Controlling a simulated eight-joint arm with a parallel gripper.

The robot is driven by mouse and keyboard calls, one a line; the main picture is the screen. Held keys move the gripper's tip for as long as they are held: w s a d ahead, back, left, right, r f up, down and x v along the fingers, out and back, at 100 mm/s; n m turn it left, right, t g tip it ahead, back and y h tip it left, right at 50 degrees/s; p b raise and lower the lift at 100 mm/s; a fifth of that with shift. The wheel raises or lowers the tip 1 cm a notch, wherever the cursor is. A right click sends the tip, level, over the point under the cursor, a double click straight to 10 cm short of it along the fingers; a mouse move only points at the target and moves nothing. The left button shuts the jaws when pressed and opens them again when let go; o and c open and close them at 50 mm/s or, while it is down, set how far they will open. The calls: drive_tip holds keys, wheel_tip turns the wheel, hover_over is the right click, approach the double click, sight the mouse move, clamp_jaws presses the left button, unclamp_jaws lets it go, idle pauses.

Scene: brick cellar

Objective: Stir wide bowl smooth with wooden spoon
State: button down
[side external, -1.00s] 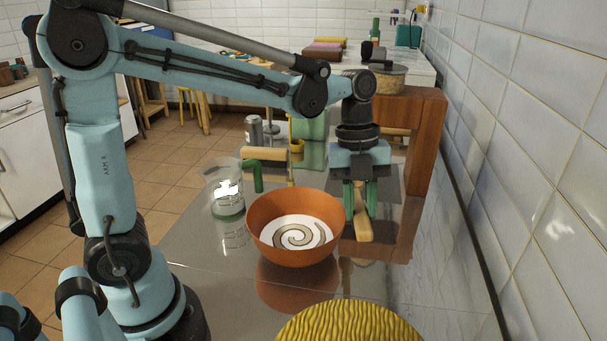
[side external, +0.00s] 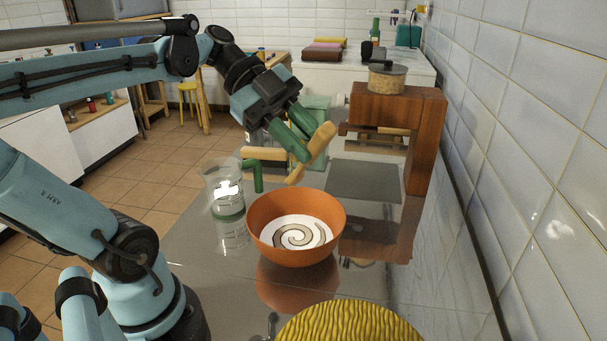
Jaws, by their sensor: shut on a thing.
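The wide orange bowl (side external: 262,238) stands on the shiny grey table. In it is a white mass with a grey-brown spiral streak on top, so the two colours are not blended. My gripper (side external: 308,144) has green fingers and is shut on the light wooden spoon (side external: 320,146). It holds the spoon tilted in the air above and behind the bowl. The spoon's lower end points down toward the bowl's back rim and looks clear of the contents. Part of the spoon is hidden by the fingers.
A clear beaker (side external: 229,220) with greenish contents stands close left of the bowl. A yellow ribbed round thing (side external: 350,325) is at the front. A wooden stand (side external: 420,150) with a lidded pot (side external: 387,78) rises at the back right.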

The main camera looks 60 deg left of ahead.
drive_tip(key=shift+s+d+f, duration=1.05)
drive_tip(key=shift+d+f, duration=1.25)
drive_tip(key=shift+d, duration=1.6)
drive_tip(key=w+a+f, duration=0.2)
drive_tip(key=a+f, duration=0.6)
drive_tip(key=f, duration=0.1)
drive_tip(key=shift+w+a, duration=0.15)
drive_tip(key=shift+f, duration=0.1)
drive_tip(key=shift+a, duration=0.15)
